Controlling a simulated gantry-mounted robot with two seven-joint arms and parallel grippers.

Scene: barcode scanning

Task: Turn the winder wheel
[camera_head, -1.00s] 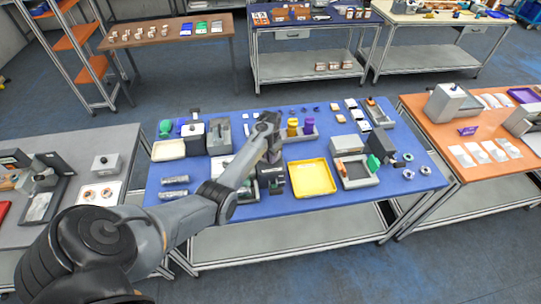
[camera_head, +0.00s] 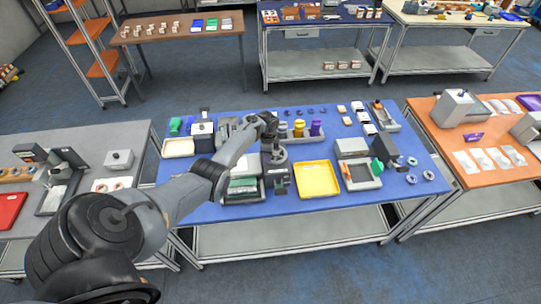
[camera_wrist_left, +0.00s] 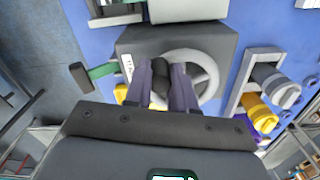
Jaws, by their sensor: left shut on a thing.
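The winder (camera_wrist_left: 140,45) is a dark grey box in the left wrist view. A pale spoked wheel (camera_wrist_left: 208,62) is on its face. My left gripper (camera_wrist_left: 162,75) has its two purplish fingers shut on a small black knob at the left part of the wheel. The fingers and palm hide the lower left of the wheel. My right gripper is not in view.
Yellow and purple spools (camera_head: 299,128) stand in a grey holder to the right. A yellow tray (camera_head: 317,179) lies at the front of the blue table (camera_head: 275,210). A green bar (camera_wrist_left: 103,71) is beside the winder.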

